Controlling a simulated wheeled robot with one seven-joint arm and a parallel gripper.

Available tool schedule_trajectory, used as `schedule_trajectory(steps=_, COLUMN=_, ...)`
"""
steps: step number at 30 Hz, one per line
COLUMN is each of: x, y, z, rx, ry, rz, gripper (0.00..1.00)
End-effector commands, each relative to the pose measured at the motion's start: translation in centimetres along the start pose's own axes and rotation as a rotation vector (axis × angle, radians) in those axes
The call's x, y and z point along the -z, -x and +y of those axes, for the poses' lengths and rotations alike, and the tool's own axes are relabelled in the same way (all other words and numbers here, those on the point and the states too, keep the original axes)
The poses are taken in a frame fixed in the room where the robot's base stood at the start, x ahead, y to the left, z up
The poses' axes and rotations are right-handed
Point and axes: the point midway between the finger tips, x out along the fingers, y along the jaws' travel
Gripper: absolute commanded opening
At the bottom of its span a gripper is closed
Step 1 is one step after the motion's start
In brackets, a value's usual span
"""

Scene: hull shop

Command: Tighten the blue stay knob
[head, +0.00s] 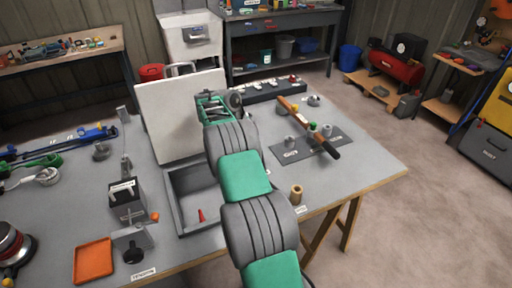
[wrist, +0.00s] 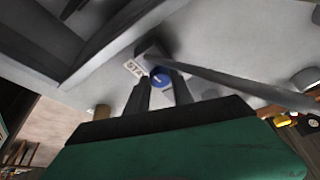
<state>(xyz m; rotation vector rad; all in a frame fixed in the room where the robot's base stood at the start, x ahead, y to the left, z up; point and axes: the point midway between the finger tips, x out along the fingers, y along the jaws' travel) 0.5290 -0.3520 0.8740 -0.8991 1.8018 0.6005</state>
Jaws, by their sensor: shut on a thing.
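The blue stay knob (wrist: 160,77) shows in the wrist view between the two dark fingers of my gripper (wrist: 161,88). The gripper is shut on the knob. A grey bar (wrist: 230,85) runs from beside the knob toward the right edge. A white label (wrist: 136,67) reading "STA" lies just left of the knob; the rest of its text is hidden. In the head view, my arm reaches over the bench to the open white lid and hides the knob and most of the gripper.
The white lid (head: 175,115) stands raised behind a grey open box (head: 180,215) holding a small red cone (head: 201,215). A brown cylinder (head: 296,194) stands right of my arm. A dark mat (head: 300,155) carries a long-handled tool (head: 310,130). An orange tray (head: 93,262) lies front left.

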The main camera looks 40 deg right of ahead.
Motion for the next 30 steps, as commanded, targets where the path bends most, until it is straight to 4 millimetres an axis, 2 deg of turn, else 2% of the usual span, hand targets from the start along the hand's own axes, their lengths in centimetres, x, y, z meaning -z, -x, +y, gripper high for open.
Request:
schedule_trajectory(steps=18, x=0.04, y=-0.08, z=-0.04, rx=-0.019, ry=-0.046, rz=0.0, gripper=0.0)
schedule_trajectory(steps=19, x=0.04, y=-0.09, z=-0.04, rx=-0.019, ry=-0.046, rz=0.0, gripper=0.29)
schedule_trajectory(steps=26, x=0.02, y=-0.06, z=-0.04, rx=-0.019, ry=-0.046, rz=0.0, gripper=0.48)
schedule_trajectory(steps=30, x=0.01, y=-0.04, z=-0.04, rx=-0.019, ry=-0.045, rz=0.0, gripper=0.5)
